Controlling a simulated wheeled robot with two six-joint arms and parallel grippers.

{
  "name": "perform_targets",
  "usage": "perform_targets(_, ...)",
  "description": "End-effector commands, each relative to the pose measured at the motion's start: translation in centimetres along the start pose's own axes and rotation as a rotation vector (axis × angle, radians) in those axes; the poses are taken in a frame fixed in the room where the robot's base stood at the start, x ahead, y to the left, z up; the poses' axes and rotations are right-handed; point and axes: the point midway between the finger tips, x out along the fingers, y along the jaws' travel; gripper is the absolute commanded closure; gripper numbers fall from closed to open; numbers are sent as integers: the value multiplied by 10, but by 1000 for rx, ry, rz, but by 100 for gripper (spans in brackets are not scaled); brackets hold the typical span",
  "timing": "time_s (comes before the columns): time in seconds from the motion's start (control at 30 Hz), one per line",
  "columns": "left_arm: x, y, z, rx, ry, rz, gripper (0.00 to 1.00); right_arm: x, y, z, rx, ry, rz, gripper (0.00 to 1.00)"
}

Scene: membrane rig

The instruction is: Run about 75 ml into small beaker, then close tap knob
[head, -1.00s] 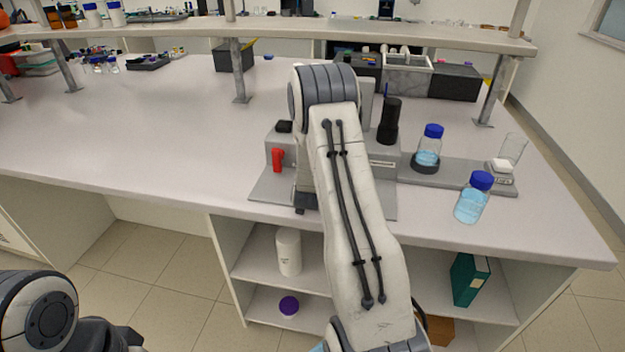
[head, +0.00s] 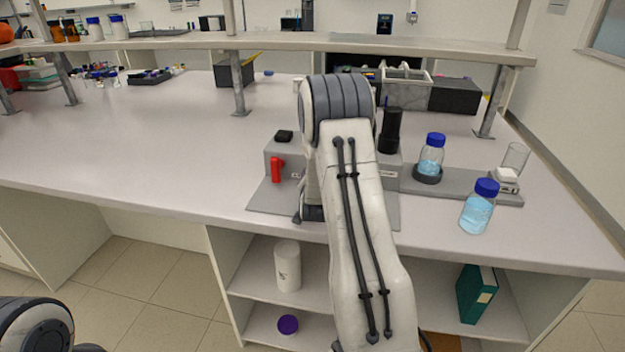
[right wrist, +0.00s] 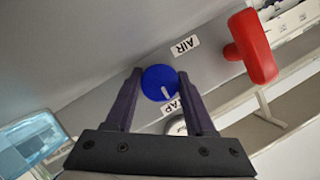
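The blue tap knob (right wrist: 159,83), with a white mark line on its face, shows in the right wrist view above a partly covered TAP label (right wrist: 172,106). My right gripper (right wrist: 160,76) is open, with its two fingers on either side of the knob; I cannot tell whether they touch it. In the head view my right arm hides the knob and the middle of the grey rig (head: 285,150). A clear glass beaker (head: 516,155) stands at the right end of the bench; no beaker under the tap can be made out. My left gripper is out of view.
A red handle (right wrist: 252,46) sits beside the AIR label (right wrist: 185,45); it also shows in the head view (head: 277,170). Blue-capped bottles of blue liquid, one in a holder (head: 431,160) and one on the bench (head: 478,208), stand to the right.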

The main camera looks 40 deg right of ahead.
Motion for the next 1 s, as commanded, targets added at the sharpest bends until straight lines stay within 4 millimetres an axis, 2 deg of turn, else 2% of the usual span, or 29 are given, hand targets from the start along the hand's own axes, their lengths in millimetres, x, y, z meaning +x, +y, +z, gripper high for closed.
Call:
perform_targets(0.33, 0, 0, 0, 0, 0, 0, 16, -1, 0, 0, 0, 1, 0, 34)
perform_targets(0.43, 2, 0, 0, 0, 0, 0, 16, -7, 0, 0, 0, 1, -1, 34)
perform_targets(0.57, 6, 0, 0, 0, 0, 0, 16, -27, 0, 1, 0, 0, -1, 34)
perform_targets(0.8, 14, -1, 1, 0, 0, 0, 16, -75, 0, 0, 0, 2, -2, 34)
perform_targets(1.0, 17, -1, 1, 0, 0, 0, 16, -100, 0, 0, 1, 2, 0, 34)
